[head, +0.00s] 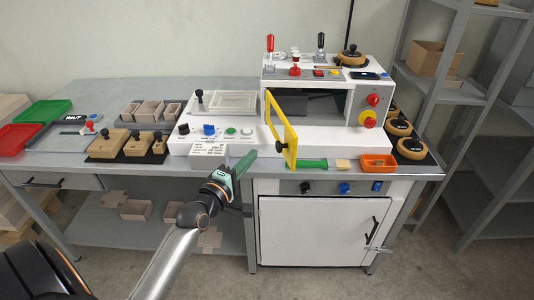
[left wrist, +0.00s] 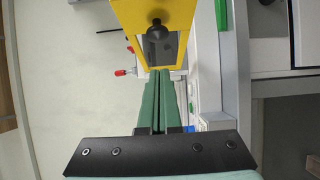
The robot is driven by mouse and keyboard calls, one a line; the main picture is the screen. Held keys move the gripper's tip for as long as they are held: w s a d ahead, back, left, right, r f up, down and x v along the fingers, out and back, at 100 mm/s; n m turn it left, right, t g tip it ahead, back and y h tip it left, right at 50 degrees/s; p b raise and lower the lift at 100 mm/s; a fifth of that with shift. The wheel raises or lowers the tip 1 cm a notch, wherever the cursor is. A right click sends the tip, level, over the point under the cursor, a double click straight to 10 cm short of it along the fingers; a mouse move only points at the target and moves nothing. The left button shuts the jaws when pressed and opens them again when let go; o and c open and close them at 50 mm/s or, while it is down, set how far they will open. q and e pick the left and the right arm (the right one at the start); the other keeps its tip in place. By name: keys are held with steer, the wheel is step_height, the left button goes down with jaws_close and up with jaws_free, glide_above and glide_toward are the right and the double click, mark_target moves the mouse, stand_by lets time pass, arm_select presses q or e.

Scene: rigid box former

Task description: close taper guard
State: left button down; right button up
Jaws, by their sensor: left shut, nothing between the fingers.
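The taper guard (head: 290,138) is a yellow-framed panel on the front of the white machine. It stands swung out toward me, so the machine's dark opening (head: 312,103) is uncovered. A black knob (head: 280,147) sits on its lower part. My left gripper (head: 249,157) has green fingers, is shut and empty, and is left of and a little below the knob, apart from it. In the left wrist view the guard (left wrist: 126,14) and its knob (left wrist: 157,31) are just beyond the shut fingertips (left wrist: 160,72). My right gripper is not in view.
Space in front of the bench is free.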

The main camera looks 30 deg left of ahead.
mark_target(275, 146)
arm_select(q)
steer(key=shift+w+d, duration=0.45)
steer(key=shift+w, duration=0.25)
steer(key=shift+w+d, duration=0.4)
steer(key=shift+w, duration=0.3)
steer(key=shift+w+d, duration=0.45)
steer(key=shift+w, duration=0.25)
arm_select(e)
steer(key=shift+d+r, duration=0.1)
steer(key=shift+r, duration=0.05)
arm_select(q)
steer(key=shift+d+p, duration=0.1)
steer(key=shift+p, duration=0.2)
